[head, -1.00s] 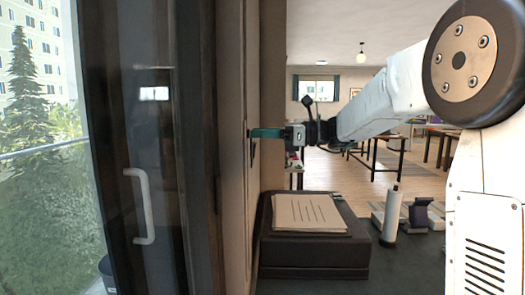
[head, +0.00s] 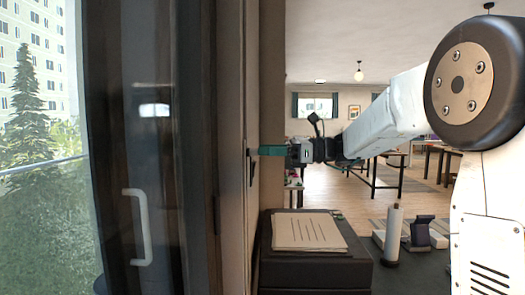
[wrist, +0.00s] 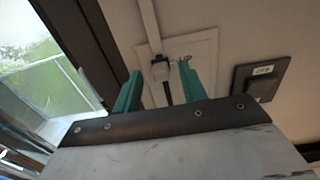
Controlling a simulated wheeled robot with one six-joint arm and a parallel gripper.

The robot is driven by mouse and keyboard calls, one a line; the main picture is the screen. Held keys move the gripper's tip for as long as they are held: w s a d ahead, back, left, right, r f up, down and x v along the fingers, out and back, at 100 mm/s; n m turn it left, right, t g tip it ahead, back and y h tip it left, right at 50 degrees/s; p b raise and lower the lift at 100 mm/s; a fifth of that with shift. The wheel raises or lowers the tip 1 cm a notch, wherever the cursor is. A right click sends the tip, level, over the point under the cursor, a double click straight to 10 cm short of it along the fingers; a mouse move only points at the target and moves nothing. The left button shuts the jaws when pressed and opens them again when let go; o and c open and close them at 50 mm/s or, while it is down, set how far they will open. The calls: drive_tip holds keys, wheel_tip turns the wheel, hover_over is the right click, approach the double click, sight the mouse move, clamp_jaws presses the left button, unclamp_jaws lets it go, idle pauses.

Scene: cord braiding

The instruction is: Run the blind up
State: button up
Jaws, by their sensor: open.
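No blind can be made out in either view. My gripper (head: 262,151) is at the side wall right of the window, its teal fingers pointing at the wall. A thin dark piece (wrist: 168,92) extends down from the fitting between the fingers. The fitting sits on a pale wall plate (wrist: 203,48). Nothing is visibly gripped, and I cannot tell whether a finger touches the fitting. In the head view a small dark part (head: 251,166) shows on the wall beside the fingers.
A dark-framed glass door or window with a white handle (head: 143,228) stands at left. A dark labelled box (wrist: 258,77) is on the wall right of the plate. Below the arm, a black case (head: 312,270) carries papers (head: 308,231), and a white roll (head: 393,235) stands beside it.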

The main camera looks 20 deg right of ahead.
drive_tip(key=v, duration=0.6)
idle(0.3)
drive_tip(key=s+a+f+n+g+h, duration=0.2)
drive_tip(key=s+f+n+h, duration=0.1)
drive_tip(key=s+f+n, duration=0.3)
drive_tip(key=s+a+f+n+g+h, duration=0.2)
drive_tip(key=s+f+n+g+h, duration=0.1)
drive_tip(key=s+f, duration=0.4)
drive_tip(key=s+f+n+h, duration=0.5)
drive_tip(key=s+n, duration=0.1)
drive_tip(key=s, duration=0.5)
drive_tip(key=s+f+n+h, duration=0.4)
drive_tip(key=s+n, duration=0.3)
drive_tip(key=s, duration=0.4)
drive_tip(key=shift+a+f+n+g+h, duration=0.2)
drive_tip(key=shift+f+n+g+h, duration=0.15)
drive_tip(key=shift+h, duration=0.45)
